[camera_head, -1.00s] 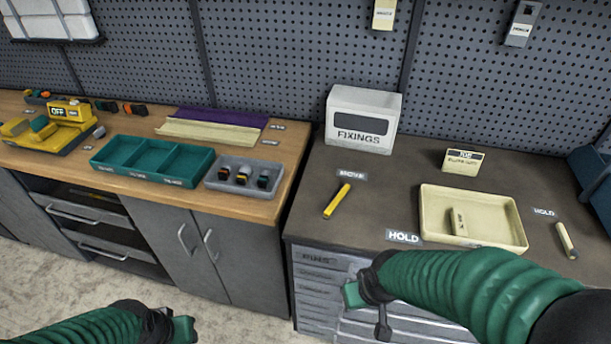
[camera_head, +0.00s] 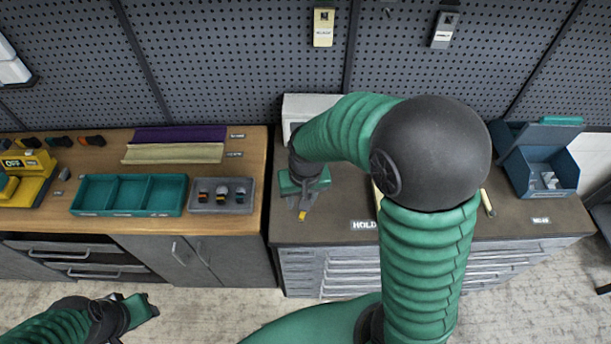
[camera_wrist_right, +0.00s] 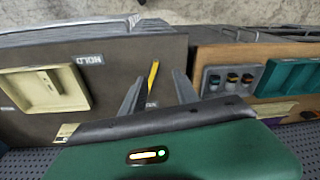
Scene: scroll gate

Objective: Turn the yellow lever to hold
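The yellow lever (camera_head: 302,215) lies on the dark bench top, mostly hidden under my right gripper (camera_head: 302,203) in the head view; only its near end shows. In the right wrist view the yellow lever (camera_wrist_right: 153,78) shows between the two grey fingers of my right gripper (camera_wrist_right: 158,88), which are apart. The fingers do not appear to touch it. A HOLD label (camera_head: 364,225) is at the bench's front edge, right of the lever; it also shows in the wrist view (camera_wrist_right: 89,60). My left gripper (camera_head: 140,308) is low at the left, away from the benches, its fingers unclear.
A cream tray (camera_wrist_right: 88,92) is on the dark bench, mostly hidden behind my right arm in the head view. A pale lever (camera_head: 488,203) and a blue bin (camera_head: 540,175) are to the right. A wooden bench with a teal tray (camera_head: 128,212) and grey tray (camera_head: 220,208) is left.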

